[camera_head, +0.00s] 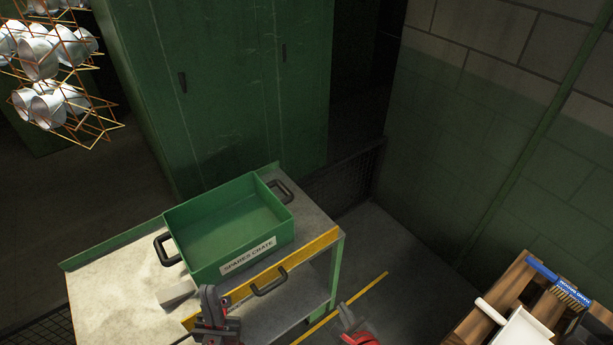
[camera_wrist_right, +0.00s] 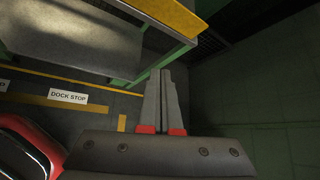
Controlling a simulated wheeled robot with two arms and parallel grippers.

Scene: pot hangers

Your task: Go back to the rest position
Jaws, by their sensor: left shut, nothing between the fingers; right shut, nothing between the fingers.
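My left gripper (camera_head: 178,293) is shut and empty, over the workbench top just in front of the green crate's left end. Its red and grey wrist is in front of the bench's yellow edge. My right gripper (camera_head: 346,314) is low, right of the bench, over the floor. In the right wrist view, its fingers (camera_wrist_right: 161,95) are together with nothing between them. The green spares crate (camera_head: 250,256) sits on the workbench (camera_head: 105,290); its inside looks empty.
A rack with white pots (camera_head: 45,60) hangs at the upper left. A green cabinet (camera_head: 220,90) stands behind the bench. A wooden pallet (camera_head: 490,310) with a hand brush (camera_head: 560,284) and a white object is at the lower right. Floor with yellow lines shows right of the bench.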

